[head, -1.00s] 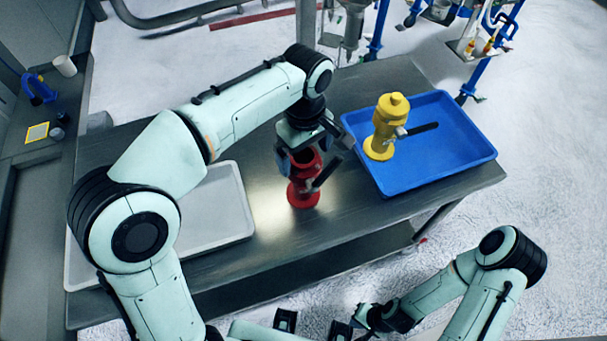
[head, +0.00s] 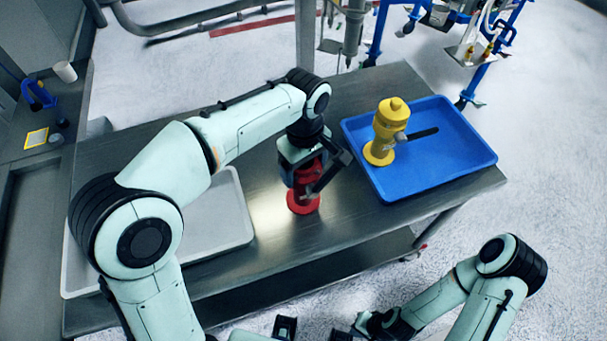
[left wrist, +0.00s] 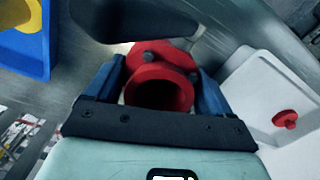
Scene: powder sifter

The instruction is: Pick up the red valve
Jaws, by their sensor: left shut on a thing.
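The red valve (head: 303,203) is upright at the middle of the steel table, with its black handle pointing up to the right. My left gripper (head: 304,172) is around its upper body from above, shut on it. The left wrist view shows the valve's round open top (left wrist: 160,90) between the two blue fingers. The valve's base looks to be at the table top; I cannot tell if there is a gap. My right gripper (head: 313,331) is low at the bottom edge, its fingers apart and empty.
A blue tray (head: 455,170) on the right holds a yellow valve (head: 384,145) with a black handle. A white tray (head: 225,235) lies at the left, partly behind my left arm. In the left wrist view it holds a small red part (left wrist: 285,118).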

